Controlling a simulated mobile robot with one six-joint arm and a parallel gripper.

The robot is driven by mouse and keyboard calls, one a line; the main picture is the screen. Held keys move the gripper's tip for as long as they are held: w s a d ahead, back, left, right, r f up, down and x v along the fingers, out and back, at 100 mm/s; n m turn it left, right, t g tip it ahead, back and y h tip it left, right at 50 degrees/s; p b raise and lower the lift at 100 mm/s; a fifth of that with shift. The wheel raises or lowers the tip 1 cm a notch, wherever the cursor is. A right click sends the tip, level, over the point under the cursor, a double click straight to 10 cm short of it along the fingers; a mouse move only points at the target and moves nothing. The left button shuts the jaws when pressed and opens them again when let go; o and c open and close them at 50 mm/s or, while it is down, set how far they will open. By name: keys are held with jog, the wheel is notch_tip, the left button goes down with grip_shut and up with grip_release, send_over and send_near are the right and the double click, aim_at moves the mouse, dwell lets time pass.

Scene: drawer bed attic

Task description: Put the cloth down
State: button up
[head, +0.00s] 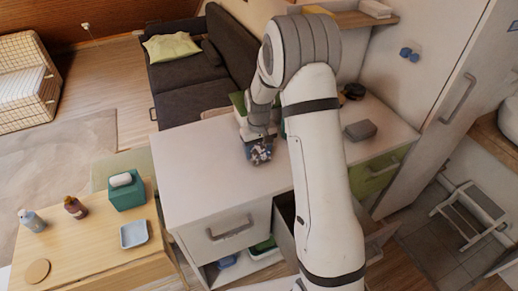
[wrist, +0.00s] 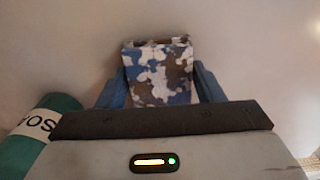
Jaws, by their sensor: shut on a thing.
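The cloth (wrist: 160,75) is a folded piece with a blue, white and brown blotchy pattern. In the wrist view my gripper (wrist: 160,90) has a blue finger on each side of it and is shut on it. In the head view the cloth (head: 260,153) is at my gripper (head: 259,140), over the white counter top (head: 210,175). I cannot tell whether the cloth touches the counter. My arm hides part of the counter behind it.
A green cylinder with lettering (wrist: 38,135) lies close at left in the wrist view. A grey box (head: 360,130) stands on the counter's right part. An open drawer (head: 290,225) is below. A wooden table (head: 85,245) holds bottles, a teal tissue box (head: 127,192) and a dish.

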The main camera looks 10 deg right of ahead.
jog(key=shift+f, duration=0.1)
jog(key=o, duration=0.6)
jog(key=shift+f, duration=0.1)
jog(key=o, duration=0.5)
jog(key=shift+c, duration=0.2)
